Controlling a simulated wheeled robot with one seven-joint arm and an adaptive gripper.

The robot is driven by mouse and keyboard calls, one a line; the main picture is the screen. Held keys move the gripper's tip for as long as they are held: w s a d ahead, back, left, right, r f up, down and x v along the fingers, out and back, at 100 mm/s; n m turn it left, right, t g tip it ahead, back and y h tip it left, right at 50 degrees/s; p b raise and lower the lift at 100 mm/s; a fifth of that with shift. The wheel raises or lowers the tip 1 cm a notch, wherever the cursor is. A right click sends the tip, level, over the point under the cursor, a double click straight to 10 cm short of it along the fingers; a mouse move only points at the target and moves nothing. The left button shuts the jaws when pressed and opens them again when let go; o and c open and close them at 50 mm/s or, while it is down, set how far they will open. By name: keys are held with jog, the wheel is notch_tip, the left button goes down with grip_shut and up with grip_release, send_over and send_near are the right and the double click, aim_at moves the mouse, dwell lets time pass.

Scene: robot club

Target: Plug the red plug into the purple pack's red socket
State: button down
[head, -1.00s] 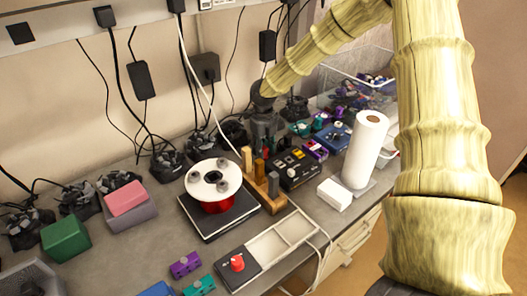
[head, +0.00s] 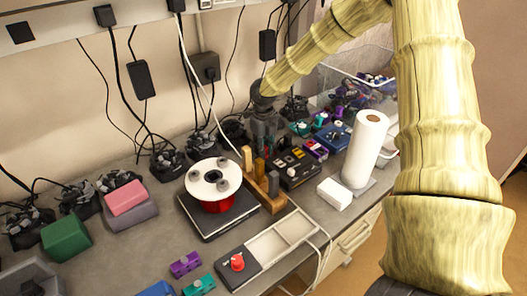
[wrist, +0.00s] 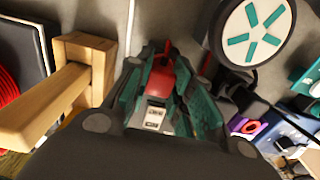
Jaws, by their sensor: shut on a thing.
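My gripper (wrist: 155,95) is shut on the red plug (wrist: 160,76), which shows between the teal-lined fingers in the wrist view with a pale end towards the camera. In the head view my gripper (head: 265,148) hangs over the bench behind the wooden stand, and the plug is barely visible there. A purple pack (head: 316,149) lies to its right, beyond a black box. In the wrist view a purple piece with an orange-red ring (wrist: 248,127) shows right of the fingers, apart from them. Another purple block (head: 185,264) lies at the front of the bench.
The wooden stand (head: 268,190) is close to my gripper and fills the left of the wrist view (wrist: 72,90). A black box (head: 292,167), a paper towel roll (head: 366,148) and a red wire spool (head: 214,184) stand nearby. Cables hang along the wall.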

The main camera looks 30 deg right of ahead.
jog(key=shift+r+p, duration=1)
jog(key=shift+r, duration=0.3)
dwell(0.6)
jog(key=shift+r+p, duration=1.3)
jog(key=shift+r, duration=0.25)
